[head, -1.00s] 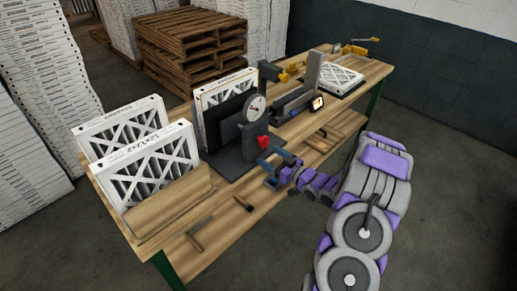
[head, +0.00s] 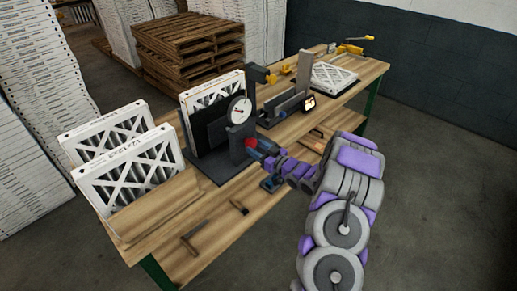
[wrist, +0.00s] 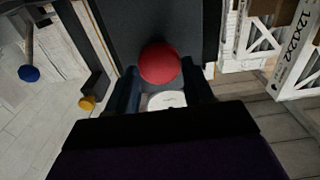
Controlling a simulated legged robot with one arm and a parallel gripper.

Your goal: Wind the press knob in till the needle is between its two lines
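The press (head: 213,135) is a dark upright frame on a dark base plate, with a white boxed filter (head: 200,94) standing in it. Its round white dial (head: 239,110) faces me; the needle and lines are too small to read. The red press knob (head: 250,143) is on the near side below the dial. My gripper (head: 260,149) is at the knob, partly covering it. In the wrist view the red knob (wrist: 160,64) lies between the tips of my two spread fingers (wrist: 162,82); I cannot tell whether they touch it.
Tools (head: 195,238) lie on the lower shelf. The floor on the right is clear.

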